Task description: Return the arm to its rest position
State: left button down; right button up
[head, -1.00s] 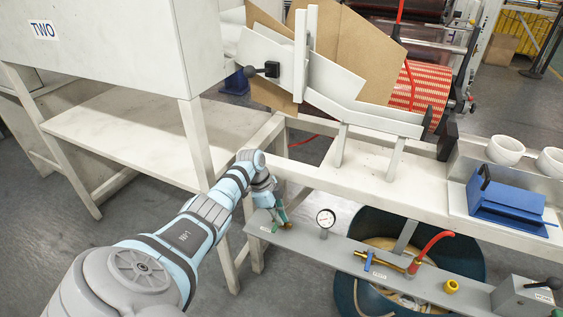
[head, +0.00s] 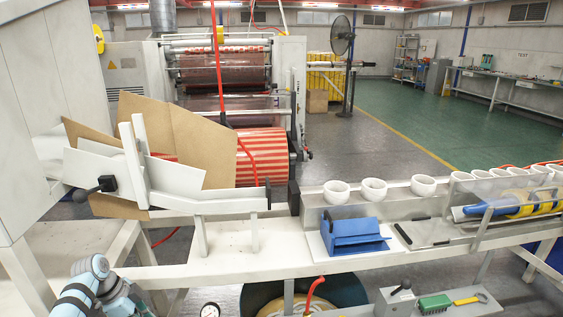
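My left arm (head: 92,272) comes in at the bottom left corner of the head view, with blue and grey wrist links in front of the white frame. Its gripper (head: 143,307) is only partly seen at the bottom edge, dark and small, and I cannot tell whether its fingers are open or shut. What lies at its fingertips is hidden below the picture edge. My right arm and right gripper do not show.
A white bench rail (head: 230,270) runs across the front. A pressure gauge (head: 210,310) shows at the bottom edge. A blue block (head: 355,235) and white cups (head: 374,189) stand to the right. A striped red roll (head: 262,155) is behind; green floor (head: 390,120) lies open beyond.

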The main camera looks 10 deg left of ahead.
pick_arm(q)
jog(key=s+d+f+n+y, duration=0.3)
jog(key=s+d+f, duration=0.6)
jog(key=s+d, duration=0.25)
jog(key=s+d+r+n+t+y, duration=0.1)
jog(key=s+d+r+n, duration=0.35)
jog(key=s, duration=0.25)
jog(key=s+d+r+n+t, duration=0.1)
jog(key=s+d+r+n, duration=0.2)
jog(key=s+d, duration=0.25)
notch_tip(320, 180, down, 15)
jog(key=s+a+g+p, duration=0.1)
jog(key=a+g+p, duration=0.1)
jog(key=a+p, duration=0.1)
jog(key=s+f+p, duration=0.2)
jog(key=s+f, duration=1)
jog(key=s, duration=0.2)
jog(key=shift+s+a+n+g, duration=0.25)
jog(key=shift+s+n+g, duration=0.1)
jog(key=shift+s+g, duration=0.05)
